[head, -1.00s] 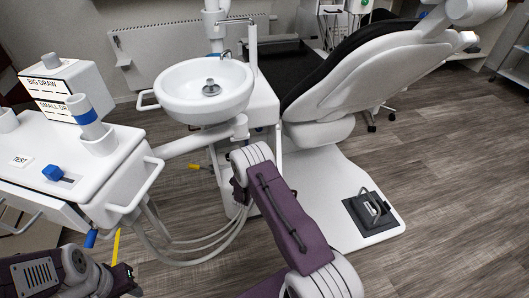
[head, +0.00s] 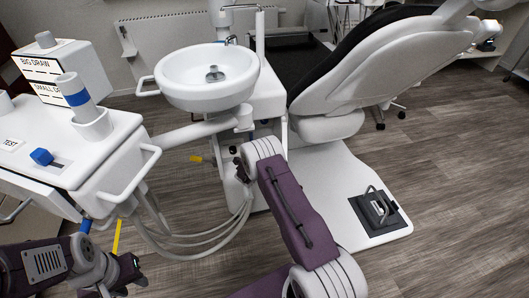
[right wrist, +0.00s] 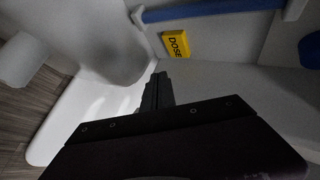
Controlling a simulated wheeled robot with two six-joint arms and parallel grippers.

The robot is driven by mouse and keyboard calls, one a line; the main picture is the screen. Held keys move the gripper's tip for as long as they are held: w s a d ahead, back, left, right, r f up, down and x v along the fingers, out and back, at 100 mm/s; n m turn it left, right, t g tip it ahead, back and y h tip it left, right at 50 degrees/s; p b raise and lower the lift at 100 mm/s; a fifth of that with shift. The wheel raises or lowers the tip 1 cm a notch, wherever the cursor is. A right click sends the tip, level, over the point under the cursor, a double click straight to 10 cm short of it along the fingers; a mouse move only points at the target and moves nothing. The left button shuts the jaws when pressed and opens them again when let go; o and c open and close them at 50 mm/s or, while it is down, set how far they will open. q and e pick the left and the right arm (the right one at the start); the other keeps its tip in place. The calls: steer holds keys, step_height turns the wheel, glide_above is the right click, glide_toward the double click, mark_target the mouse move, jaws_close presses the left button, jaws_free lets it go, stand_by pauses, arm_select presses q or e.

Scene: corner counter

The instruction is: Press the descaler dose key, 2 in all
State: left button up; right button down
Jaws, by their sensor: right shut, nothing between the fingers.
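The yellow descaler dose key (right wrist: 176,45), marked DOSE, sits on a pale surface in the right wrist view, beneath a blue bar. My right gripper (right wrist: 158,90) is shut and empty, below and slightly left of the key in that picture, with a visible gap between them. In the head view my right arm reaches toward the white unit under the basin; its fingertips and the key cannot be made out there. My left gripper (head: 132,272) is at the lower left, below the instrument console; its finger opening is unclear.
The white console (head: 110,150) with a blue slider knob (head: 41,156) stands at left. Hoses (head: 190,240) hang beneath it. The basin (head: 207,75) is at centre, the dental chair (head: 370,65) at right. A foot pedal (head: 376,210) rests on the chair's base.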

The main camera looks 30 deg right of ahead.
steer(key=w, duration=0.1)
steer(key=w+b, duration=0.1)
steer(key=shift+w+d+f, duration=0.1)
steer(key=shift+w+d, duration=0.2)
steer(key=shift+w, duration=0.25)
steer(key=shift+w, duration=0.1)
stand_by(1.6)
steer(key=shift+w+d, duration=0.15)
steer(key=shift+w, duration=0.2)
steer(key=shift+w+d+b, duration=0.15)
steer(key=shift+w+b, duration=0.4)
steer(key=shift+b, duration=0.05)
stand_by(0.5)
steer(key=shift+s+r+p, duration=0.25)
steer(key=shift+s+p, duration=0.2)
steer(key=shift+s+a+f, duration=0.1)
steer(key=shift+s+a, duration=0.15)
steer(key=shift+s, duration=0.3)
